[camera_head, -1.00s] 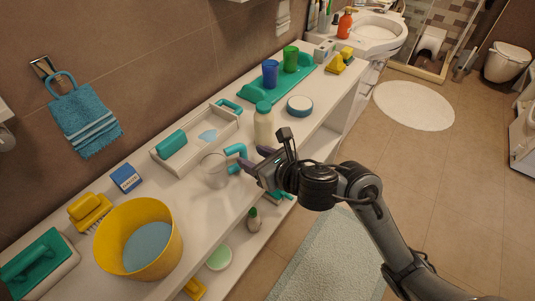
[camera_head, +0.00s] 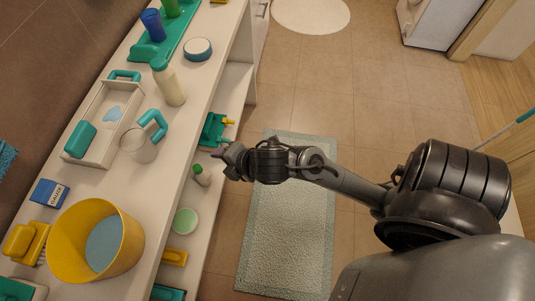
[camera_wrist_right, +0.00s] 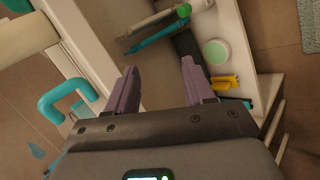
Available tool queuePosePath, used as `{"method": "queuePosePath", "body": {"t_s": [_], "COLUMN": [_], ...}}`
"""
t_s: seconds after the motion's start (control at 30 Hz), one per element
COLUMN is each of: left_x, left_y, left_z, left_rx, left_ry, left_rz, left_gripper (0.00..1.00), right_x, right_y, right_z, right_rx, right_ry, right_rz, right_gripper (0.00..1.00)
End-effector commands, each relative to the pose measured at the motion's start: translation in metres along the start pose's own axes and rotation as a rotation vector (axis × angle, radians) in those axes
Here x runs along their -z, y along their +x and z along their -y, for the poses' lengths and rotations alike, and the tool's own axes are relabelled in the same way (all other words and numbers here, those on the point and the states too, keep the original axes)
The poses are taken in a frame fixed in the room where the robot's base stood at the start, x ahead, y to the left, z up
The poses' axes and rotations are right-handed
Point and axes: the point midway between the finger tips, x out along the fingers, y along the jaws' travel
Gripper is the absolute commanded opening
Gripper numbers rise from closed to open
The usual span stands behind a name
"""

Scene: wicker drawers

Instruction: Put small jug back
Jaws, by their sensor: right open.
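The small jug (camera_head: 139,146) is clear with a teal handle (camera_head: 153,124). It stands upright on the white shelf top (camera_head: 178,135), beside the white tray, in the head view. In the right wrist view a teal handle (camera_wrist_right: 66,97), seemingly the jug's, shows at the left, outside the fingers. My right gripper (camera_head: 223,153) is right of the jug, apart from it, over the shelf's front edge. In the wrist view its purple fingers (camera_wrist_right: 160,85) are open with nothing between them. My left gripper is in no view.
The white tray (camera_head: 103,97) holds a teal block. A cream bottle (camera_head: 171,88) stands behind the jug, and a yellow tub (camera_head: 78,232) in front. A lower shelf holds a small bottle (camera_head: 201,176) and a pale green disc (camera_head: 185,221). The floor at right is open.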

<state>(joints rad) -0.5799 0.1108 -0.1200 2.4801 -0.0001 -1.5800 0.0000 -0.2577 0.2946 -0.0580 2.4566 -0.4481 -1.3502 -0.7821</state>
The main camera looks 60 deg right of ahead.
Motion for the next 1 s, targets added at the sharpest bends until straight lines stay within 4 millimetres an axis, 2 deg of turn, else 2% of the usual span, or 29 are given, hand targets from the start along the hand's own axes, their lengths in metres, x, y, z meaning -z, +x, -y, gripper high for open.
{"method": "queuePosePath", "body": {"t_s": [0.03,0.2,0.3,0.4,0.57,1.0], "left_x": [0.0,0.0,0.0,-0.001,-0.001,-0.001], "left_y": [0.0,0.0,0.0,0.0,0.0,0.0], "left_z": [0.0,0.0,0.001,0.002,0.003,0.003], "left_rx": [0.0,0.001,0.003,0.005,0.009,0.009], "left_ry": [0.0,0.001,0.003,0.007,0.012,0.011], "left_rz": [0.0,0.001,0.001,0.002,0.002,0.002], "left_gripper": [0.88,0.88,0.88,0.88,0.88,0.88], "right_x": [-0.001,-0.006,-0.007,-0.006,-0.006,-0.006], "right_y": [0.0,-0.009,-0.016,-0.022,-0.026,-0.026], "right_z": [0.029,0.103,0.134,0.154,0.166,0.165], "right_rx": [0.077,0.268,0.34,0.383,0.408,0.406], "right_ry": [0.207,0.815,1.061,1.217,1.316,1.317], "right_rz": [0.02,0.154,0.237,0.301,0.346,0.346], "right_gripper": [0.53,0.53,0.53,0.53,0.53,0.53]}}
